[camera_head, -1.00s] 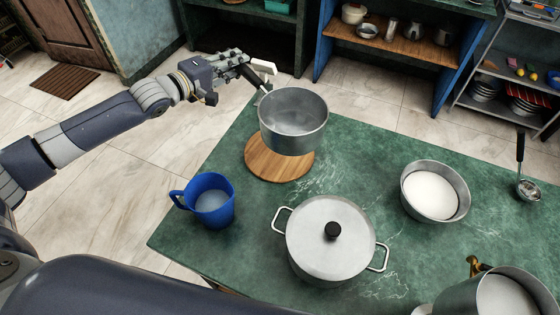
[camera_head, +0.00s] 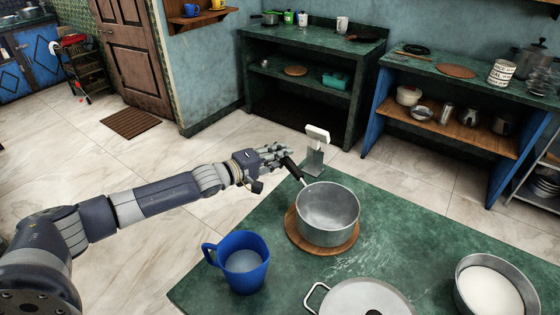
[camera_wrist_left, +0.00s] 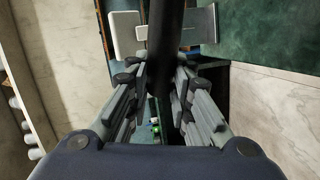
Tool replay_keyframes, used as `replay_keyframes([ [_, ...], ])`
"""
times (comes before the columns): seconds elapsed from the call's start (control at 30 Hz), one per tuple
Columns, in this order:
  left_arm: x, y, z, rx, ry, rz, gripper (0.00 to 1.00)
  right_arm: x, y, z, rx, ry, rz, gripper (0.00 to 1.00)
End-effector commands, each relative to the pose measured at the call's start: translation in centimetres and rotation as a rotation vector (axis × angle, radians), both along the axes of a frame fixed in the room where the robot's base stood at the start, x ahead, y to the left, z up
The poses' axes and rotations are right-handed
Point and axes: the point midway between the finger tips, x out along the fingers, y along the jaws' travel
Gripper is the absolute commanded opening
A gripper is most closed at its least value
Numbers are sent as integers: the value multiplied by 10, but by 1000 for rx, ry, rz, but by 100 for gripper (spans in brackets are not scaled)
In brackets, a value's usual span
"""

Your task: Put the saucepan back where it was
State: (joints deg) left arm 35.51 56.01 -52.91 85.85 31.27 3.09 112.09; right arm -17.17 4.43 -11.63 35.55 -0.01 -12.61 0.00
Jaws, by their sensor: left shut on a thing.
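The grey metal saucepan (camera_head: 328,215) is upright over the round wooden board (camera_head: 296,234) near the far left corner of the green table. The board shows around its front and left sides. I cannot tell whether the pan's base touches the board. My left gripper (camera_head: 280,160) is shut on the saucepan's dark handle (camera_head: 293,168), at the far left of the pan. In the left wrist view the dark handle (camera_wrist_left: 165,40) runs between the fingers of the left gripper (camera_wrist_left: 160,85). My right gripper is out of view.
A blue mug (camera_head: 240,268) stands left of the board. A lidded pot (camera_head: 358,300) and a bowl of white contents (camera_head: 490,290) stand in front and right. A small stand with a white head (camera_head: 317,145) is just behind the saucepan. Shelves (camera_head: 310,85) stand at the back.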

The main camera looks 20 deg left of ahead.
Motion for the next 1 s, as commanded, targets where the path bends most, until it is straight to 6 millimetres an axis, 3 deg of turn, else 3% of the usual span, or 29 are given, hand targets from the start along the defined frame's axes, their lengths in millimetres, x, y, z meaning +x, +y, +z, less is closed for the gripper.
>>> replay_keyframes([
  [0.1,0,-1,-13,-5,-2,0,0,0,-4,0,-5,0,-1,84],
  [0.4,0,0,-15,-4,-1,0,0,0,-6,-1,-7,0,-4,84],
  [0.43,0,0,-17,1,0,0,25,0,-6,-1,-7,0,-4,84],
  [0.5,0,0,-17,1,0,0,40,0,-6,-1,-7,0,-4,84],
  [0.87,0,0,-14,1,0,0,40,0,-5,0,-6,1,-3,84],
  [1.0,-9,5,-15,2,2,1,40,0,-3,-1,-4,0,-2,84],
])
